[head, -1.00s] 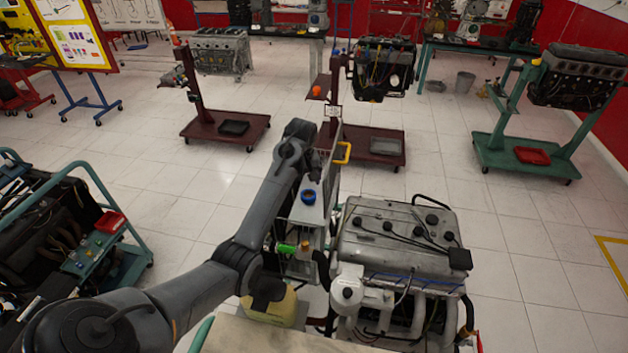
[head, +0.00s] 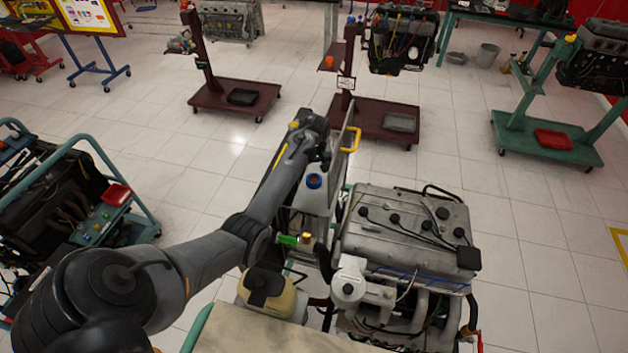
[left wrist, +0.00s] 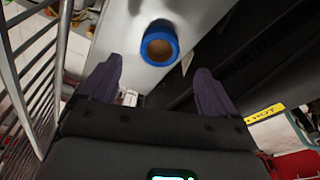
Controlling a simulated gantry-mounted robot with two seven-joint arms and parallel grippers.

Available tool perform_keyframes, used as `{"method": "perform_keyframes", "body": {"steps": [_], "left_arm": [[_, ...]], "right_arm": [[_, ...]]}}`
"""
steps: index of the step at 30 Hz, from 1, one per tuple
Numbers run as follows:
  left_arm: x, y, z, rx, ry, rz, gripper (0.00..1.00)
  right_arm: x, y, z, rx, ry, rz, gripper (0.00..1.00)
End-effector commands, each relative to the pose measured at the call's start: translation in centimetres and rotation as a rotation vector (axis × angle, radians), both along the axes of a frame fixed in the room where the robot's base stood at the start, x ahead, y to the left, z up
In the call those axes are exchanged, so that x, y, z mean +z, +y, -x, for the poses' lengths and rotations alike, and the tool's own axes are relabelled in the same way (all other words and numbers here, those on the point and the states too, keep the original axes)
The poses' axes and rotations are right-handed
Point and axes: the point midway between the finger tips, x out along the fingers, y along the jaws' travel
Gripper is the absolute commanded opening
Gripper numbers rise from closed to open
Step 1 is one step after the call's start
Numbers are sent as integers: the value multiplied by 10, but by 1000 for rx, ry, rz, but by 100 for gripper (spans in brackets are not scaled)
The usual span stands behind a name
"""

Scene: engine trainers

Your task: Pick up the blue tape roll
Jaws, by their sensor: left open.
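The blue tape roll (head: 314,181) sits on the grey top shelf of a narrow cart (head: 313,200) in the middle of the head view. In the left wrist view, the tape roll (left wrist: 160,44) shows its brown core and lies just beyond the fingertips, roughly centred between them. My left gripper (left wrist: 155,75) is open and empty, its two dark fingers apart. In the head view, my left gripper (head: 322,150) is over the far part of the cart, mostly hidden by my own wrist. My right gripper is not in view.
A large engine (head: 405,235) stands right beside the cart. A yellow handle (head: 351,140) rises at the cart's far end. A green-capped item (head: 290,240) and a yellowish jug (head: 270,292) are nearer me. Wire mesh (left wrist: 30,80) borders the left wrist view's left side.

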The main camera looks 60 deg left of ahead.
Motion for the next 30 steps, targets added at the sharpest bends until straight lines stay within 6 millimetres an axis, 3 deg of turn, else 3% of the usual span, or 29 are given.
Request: {"method": "perform_keyframes", "body": {"steps": [8,21,30], "left_arm": [[-14,3,-1,0,1,-1,91],[-64,9,-4,0,1,-1,91],[-67,10,-4,0,-1,-2,91]], "right_arm": [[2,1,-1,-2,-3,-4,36],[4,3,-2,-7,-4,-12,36],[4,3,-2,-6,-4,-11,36]]}}
